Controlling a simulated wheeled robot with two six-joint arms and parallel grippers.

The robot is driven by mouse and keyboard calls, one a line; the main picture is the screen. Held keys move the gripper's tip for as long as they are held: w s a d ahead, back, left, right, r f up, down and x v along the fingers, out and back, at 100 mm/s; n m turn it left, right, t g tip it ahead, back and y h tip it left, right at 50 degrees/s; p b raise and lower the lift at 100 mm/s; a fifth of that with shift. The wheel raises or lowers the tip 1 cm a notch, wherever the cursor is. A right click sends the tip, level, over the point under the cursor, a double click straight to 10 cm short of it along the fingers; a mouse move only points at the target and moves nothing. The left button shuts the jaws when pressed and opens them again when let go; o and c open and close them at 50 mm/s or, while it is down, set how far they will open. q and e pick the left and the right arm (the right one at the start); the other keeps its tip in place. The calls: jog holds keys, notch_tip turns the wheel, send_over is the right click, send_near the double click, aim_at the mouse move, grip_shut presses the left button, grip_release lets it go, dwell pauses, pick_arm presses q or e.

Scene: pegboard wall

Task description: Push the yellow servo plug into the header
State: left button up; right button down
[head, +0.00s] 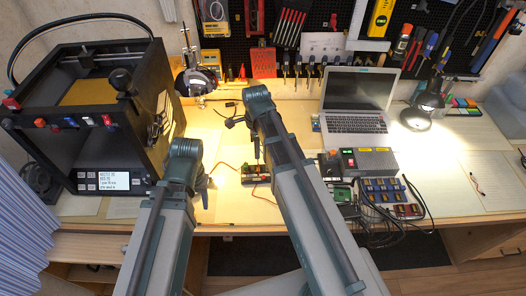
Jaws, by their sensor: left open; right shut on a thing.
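A small dark board with red, green and yellow parts (257,173) lies between the two arms. I cannot tell whether it carries the header. I cannot pick out the yellow servo plug. The arms hide part of the bench.
A black boxy printer (98,118) stands left. An open laptop (356,103), a grey power box (370,161), a green circuit board (341,191) and a tray of small modules (389,189) are on the right. Loose cables hang at the front edge. Paper sheets lie far right.

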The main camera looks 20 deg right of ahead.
pick_arm(q)
jog(key=shift+f+b, duration=2.75)
pick_arm(e)
send_over(257, 169)
jog(key=shift+f, duration=2.75)
pick_arm(q)
jog(key=shift+f+b, duration=0.9)
jog(key=shift+b, duration=0.05)
pick_arm(e)
jog(key=shift+f, duration=0.9)
jog(key=c, duration=0.6)
grip_release()
pick_arm(q)
jog(key=shift+r, duration=0.15)
pick_arm(e)
jog(key=shift+r, duration=0.2)
jog(key=shift+r+p, duration=2.4)
jog(key=shift+p, duration=0.2)
pick_arm(q)
notch_tip(257, 169, up, 5)
jog(key=shift+f, duration=0.15)
pick_arm(e)
jog(key=shift+s, duration=0.1)
